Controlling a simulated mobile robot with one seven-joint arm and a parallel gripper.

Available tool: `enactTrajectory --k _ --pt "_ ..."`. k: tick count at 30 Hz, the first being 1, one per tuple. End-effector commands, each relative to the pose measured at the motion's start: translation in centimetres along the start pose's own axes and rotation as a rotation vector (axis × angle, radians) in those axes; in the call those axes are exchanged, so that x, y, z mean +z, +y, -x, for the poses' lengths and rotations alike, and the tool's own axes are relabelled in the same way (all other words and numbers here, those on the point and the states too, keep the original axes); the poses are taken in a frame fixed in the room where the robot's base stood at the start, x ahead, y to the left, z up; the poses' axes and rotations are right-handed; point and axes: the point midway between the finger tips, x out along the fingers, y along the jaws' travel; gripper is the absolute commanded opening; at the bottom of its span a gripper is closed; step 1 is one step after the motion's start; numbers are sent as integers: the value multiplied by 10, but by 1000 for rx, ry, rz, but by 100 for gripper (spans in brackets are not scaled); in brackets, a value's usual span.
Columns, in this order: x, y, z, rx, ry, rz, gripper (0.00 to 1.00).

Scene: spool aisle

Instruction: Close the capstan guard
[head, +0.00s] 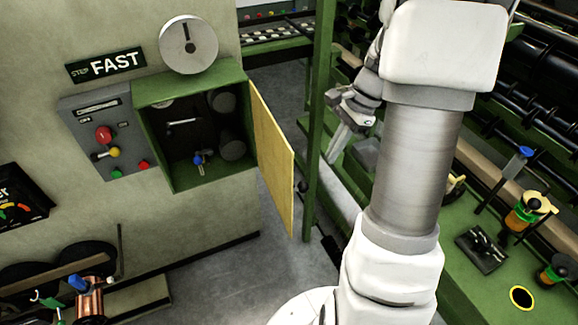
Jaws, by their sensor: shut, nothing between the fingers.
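The capstan guard (275,148) is a yellow panel hinged on the right side of a green box (207,186) on the wall. It stands swung open, and a small dark knob (303,187) shows near its free edge. Inside the dark box are dark round rollers (232,148) and a small blue-topped lever (197,160). My gripper (331,158) is right of the guard, apart from it, pointing down beside a green post. Its fingers look shut and hold nothing.
A green upright post (318,110) stands between the guard and my gripper. A grey control box (103,135) with coloured knobs is left of the green box. A green bench (480,275) with spools lies at right. Grey floor (240,285) is clear below the guard.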

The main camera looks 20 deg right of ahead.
Motion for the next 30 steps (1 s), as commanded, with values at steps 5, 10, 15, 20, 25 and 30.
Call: enactTrajectory --k 5,10,15,20,25,30 --pt "-2 1 -14 4 -7 -15 0" --pt "-1 1 -46 7 -9 -12 0" --pt "-1 2 -83 7 -8 -12 0" --pt "11 0 -104 4 -6 -7 0" --pt "30 0 -111 2 -4 -8 0" --pt "36 0 -115 2 -4 -9 0"
